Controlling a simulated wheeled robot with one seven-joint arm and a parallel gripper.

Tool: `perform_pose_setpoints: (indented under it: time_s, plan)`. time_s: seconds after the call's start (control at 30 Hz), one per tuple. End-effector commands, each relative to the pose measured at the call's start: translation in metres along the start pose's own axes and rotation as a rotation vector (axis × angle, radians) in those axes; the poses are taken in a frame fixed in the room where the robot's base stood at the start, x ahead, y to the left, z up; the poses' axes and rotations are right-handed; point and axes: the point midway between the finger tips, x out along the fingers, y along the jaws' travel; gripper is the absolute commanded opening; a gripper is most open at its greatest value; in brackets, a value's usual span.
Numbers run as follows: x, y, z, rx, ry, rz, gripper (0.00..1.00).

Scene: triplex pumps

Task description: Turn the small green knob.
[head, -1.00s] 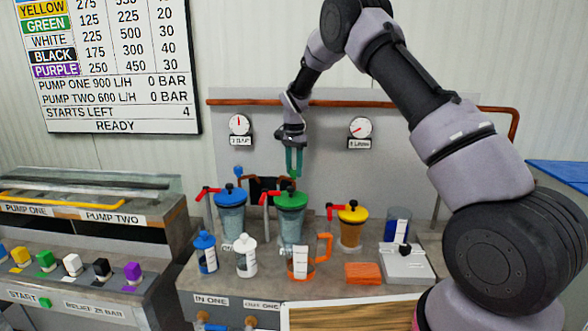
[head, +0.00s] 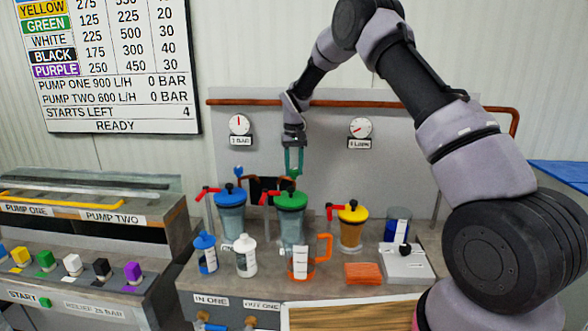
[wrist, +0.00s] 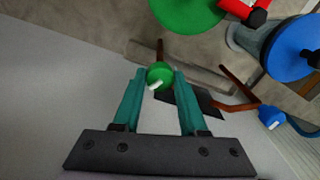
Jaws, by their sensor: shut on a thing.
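The small green knob (wrist: 160,76) is round with a white pointer mark and shows in the wrist view. It sits between the tips of my gripper's two teal fingers (wrist: 158,80), which are shut on it. The white mark points down and to the left there. In the head view my gripper (head: 293,172) hangs down in front of the grey back panel, just above the green-lidded vessel. The knob is hard to make out there among the fingertips.
The green-lidded vessel (head: 291,201) with a red lever stands just below my gripper. A blue-lidded vessel (head: 230,197) and a yellow-lidded one (head: 352,213) flank it. A small blue knob (wrist: 271,117) is nearby. A copper pipe (head: 380,103) crosses behind my arm.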

Motion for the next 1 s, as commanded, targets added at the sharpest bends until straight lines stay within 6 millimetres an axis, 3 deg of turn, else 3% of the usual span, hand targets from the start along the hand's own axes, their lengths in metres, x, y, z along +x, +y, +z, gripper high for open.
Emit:
perform_pose_setpoints:
  time_s: [0.5, 1.0]
  plan:
    - [-0.0004, 0.0002, -0.0003, -0.4, 0.001, 0.0, 0.0]
    - [-0.0004, -0.0001, -0.0003, -0.519, 0.001, 0.0, 0.0]
